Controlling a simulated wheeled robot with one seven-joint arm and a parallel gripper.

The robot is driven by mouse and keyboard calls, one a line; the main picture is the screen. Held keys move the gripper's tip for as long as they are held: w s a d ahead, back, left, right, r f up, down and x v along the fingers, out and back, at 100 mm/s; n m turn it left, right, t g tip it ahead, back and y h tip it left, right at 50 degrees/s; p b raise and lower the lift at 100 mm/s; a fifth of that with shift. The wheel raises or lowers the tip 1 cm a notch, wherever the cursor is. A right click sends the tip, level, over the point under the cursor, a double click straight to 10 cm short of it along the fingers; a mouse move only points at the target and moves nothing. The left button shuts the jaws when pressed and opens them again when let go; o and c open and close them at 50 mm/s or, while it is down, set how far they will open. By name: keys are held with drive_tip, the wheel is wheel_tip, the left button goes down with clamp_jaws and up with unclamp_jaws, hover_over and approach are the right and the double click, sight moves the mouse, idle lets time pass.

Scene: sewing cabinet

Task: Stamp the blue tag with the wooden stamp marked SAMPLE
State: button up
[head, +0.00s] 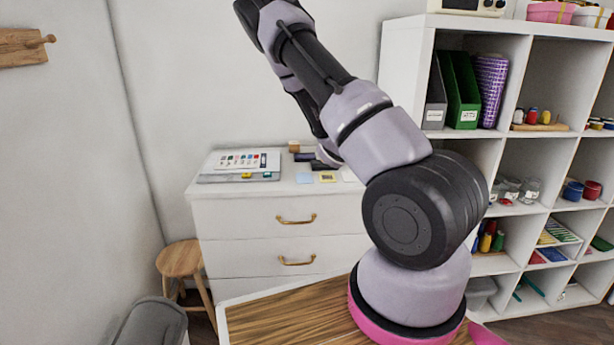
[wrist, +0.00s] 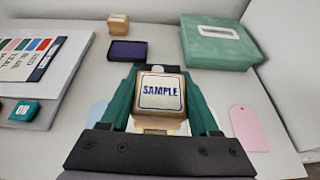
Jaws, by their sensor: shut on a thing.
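In the wrist view my gripper (wrist: 160,88) is shut on the wooden stamp (wrist: 160,93), whose top label reads SAMPLE. The stamp sits between the two green fingers, and its underside is hidden. The light blue tag (wrist: 98,112) shows in part to the left of my gripper. In the head view the blue tag (head: 304,178) lies flat on the white cabinet top (head: 213,188), left of a yellow tag (head: 327,178). A dark ink pad (wrist: 128,50) lies beyond the stamp. My gripper is mostly hidden behind my arm in the head view.
A pink tag (wrist: 248,128) lies right of my gripper. A green box (wrist: 218,45) stands at the back right and a small wooden block (wrist: 118,23) behind the pad. A chart board (wrist: 45,62) and a teal block (wrist: 24,112) are at the left.

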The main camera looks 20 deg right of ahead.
drive_tip(key=m+h, duration=0.1)
hover_over(305, 176)
drive_tip(key=shift+s+a+f, duration=0.1)
drive_tip(key=shift+s+f, duration=0.05)
drive_tip(key=shift+f, duration=3)
drive_tip(key=shift+f, duration=0.35)
drive_tip(key=shift+r, duration=3.5)
